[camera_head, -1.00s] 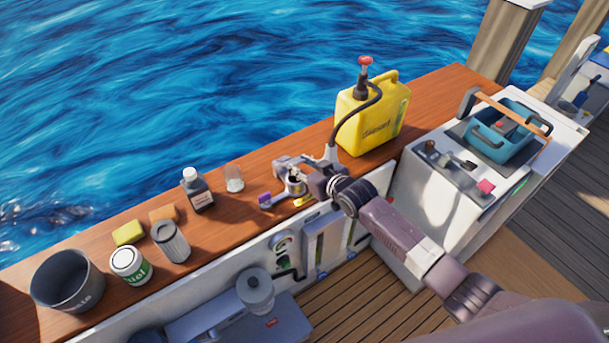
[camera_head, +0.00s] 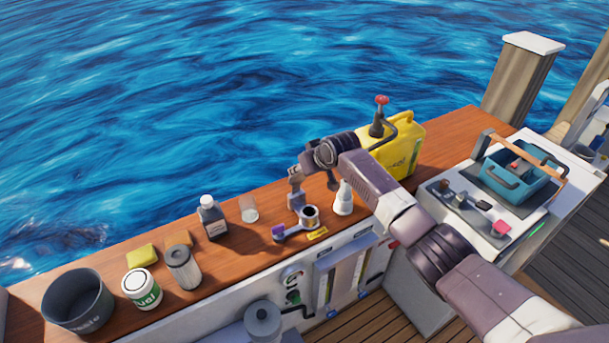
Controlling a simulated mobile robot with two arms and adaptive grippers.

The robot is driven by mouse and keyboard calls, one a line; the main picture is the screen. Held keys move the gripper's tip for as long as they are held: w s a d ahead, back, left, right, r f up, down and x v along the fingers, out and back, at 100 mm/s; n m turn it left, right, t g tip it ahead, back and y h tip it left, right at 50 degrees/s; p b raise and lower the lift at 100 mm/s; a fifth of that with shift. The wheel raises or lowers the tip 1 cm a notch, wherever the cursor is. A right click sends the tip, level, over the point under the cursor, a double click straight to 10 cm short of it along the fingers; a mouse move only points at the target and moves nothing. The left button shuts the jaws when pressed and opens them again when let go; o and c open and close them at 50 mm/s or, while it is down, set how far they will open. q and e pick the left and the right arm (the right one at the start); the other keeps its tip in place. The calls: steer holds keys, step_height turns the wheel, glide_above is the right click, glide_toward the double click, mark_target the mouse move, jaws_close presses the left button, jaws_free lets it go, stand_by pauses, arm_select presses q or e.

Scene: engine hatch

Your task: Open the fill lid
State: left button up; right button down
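The fill fitting (camera_head: 311,217) is a round metal neck with a dark opening at its top, set in the wooden ledge. A grey arm with a purple end (camera_head: 278,231) reaches left from it. A yellow tag (camera_head: 318,233) lies in front. My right gripper (camera_head: 296,197) points down just behind and left of the neck, its arm coming in from the right. A grey upright piece there merges with the fingers, so I cannot tell whether it is the lid, nor whether the gripper is open or shut. My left gripper is not in view.
The yellow jug (camera_head: 408,150) with a red-topped pump and the white nozzle (camera_head: 343,199) stand close right. A glass (camera_head: 249,208), dark bottle (camera_head: 212,218), grey filter (camera_head: 183,267), white can (camera_head: 141,289) and bucket (camera_head: 77,301) line the ledge left. Water lies beyond.

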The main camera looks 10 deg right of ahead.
steer(key=shift+w+a+r, duration=0.2)
steer(key=shift+r, duration=0.2)
steer(key=c, duration=1.8)
jaws_free()
steer(key=shift+w, duration=0.1)
steer(key=o, duration=0.3)
steer(key=shift+w+a+f, duration=0.1)
steer(key=shift+a+f, duration=0.05)
steer(key=shift+f, duration=0.1)
steer(key=shift+w+f, duration=0.15)
steer(key=shift+f, duration=0.1)
steer(key=v, duration=1.2)
